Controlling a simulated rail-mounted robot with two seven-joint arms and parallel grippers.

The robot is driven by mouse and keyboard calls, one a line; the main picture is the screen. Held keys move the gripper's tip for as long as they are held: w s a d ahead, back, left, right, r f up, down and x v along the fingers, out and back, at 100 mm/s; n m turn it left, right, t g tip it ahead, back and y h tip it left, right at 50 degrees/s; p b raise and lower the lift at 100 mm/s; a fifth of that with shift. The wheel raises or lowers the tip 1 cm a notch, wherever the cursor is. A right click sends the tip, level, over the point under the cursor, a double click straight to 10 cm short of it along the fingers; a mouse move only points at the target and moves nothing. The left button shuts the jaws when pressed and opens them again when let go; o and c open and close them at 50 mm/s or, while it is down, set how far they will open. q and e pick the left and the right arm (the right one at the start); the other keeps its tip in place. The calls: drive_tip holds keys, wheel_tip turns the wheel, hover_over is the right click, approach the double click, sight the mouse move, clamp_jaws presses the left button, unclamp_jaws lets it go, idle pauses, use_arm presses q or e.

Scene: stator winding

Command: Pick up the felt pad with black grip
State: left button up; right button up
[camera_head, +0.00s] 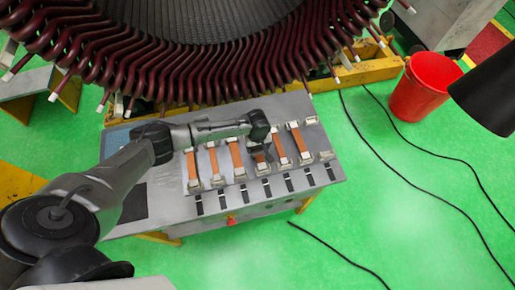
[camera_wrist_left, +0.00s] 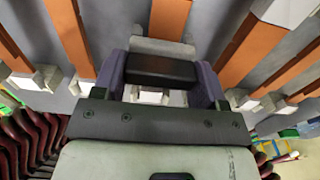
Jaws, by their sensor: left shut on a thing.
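My left gripper (camera_head: 261,149) is over the row of orange strips on the grey table, beside the fourth strip from the left. In the left wrist view its two purple-grey fingers (camera_wrist_left: 160,78) are shut on the sides of a black block, which looks like the black grip of the felt pad (camera_wrist_left: 160,69). A light grey plate shows just beyond the black grip. The felt itself is hard to make out, and I cannot tell whether the pad touches the table. My right gripper is not in view.
The grey table (camera_head: 158,212) bears several orange strips (camera_head: 237,158) with pale end blocks and a front row of small black pieces (camera_head: 244,192). The large stator with dark red coils (camera_head: 200,75) overhangs the back. A red bucket (camera_head: 424,86) and black cables lie right.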

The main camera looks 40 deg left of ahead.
use_arm(q)
drive_tip(key=c, duration=0.3)
drive_tip(key=shift+r, duration=0.1)
drive_tip(key=shift+c, duration=0.2)
